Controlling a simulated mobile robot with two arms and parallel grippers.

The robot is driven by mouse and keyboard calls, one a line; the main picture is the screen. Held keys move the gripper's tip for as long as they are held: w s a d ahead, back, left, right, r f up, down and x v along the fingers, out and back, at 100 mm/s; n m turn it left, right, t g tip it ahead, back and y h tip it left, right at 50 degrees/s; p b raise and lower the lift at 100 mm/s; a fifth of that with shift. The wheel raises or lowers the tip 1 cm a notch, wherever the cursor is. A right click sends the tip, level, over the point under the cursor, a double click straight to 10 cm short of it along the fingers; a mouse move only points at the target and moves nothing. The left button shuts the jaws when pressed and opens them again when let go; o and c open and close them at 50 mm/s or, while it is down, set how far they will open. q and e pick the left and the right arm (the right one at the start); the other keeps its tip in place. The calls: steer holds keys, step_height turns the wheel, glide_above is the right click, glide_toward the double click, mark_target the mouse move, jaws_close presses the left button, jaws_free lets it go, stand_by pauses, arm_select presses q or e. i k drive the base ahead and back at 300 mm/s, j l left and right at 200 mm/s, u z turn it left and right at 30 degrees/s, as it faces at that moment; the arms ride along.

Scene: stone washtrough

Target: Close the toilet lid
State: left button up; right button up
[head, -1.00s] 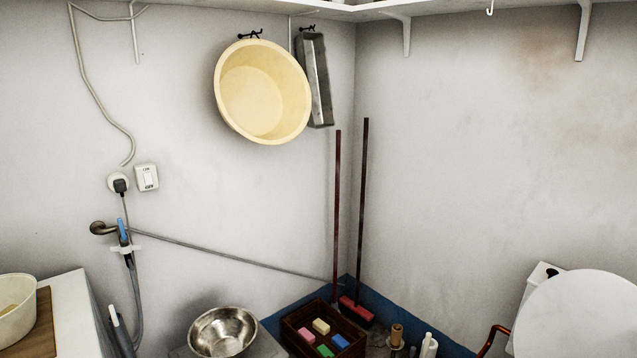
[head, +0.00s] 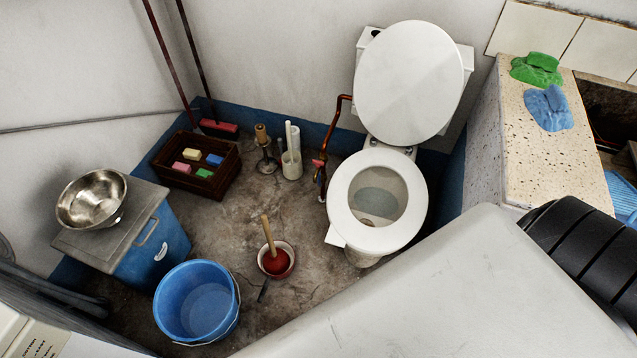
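The white toilet stands against the back wall, right of centre in the head view. Its round lid (head: 409,82) is up, leaning back against the tank (head: 467,62). The seat ring (head: 343,205) is down on the bowl, and the open bowl (head: 377,192) shows inside it. Neither of my grippers is in the picture. A large pale surface fills the lower right foreground, with a black ribbed part beside it.
A plunger (head: 268,238) in a small pot and a blue bucket (head: 196,302) stand on the floor left of the toilet. A crate (head: 212,182) of soaps and a brush holder (head: 291,164) are behind. A speckled stone trough (head: 540,150) is at right.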

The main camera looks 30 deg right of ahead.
mark_target(409, 81)
steer(key=z, duration=1.5)
steer(key=i+l+u, duration=0.35)
steer(key=u, duration=0.2)
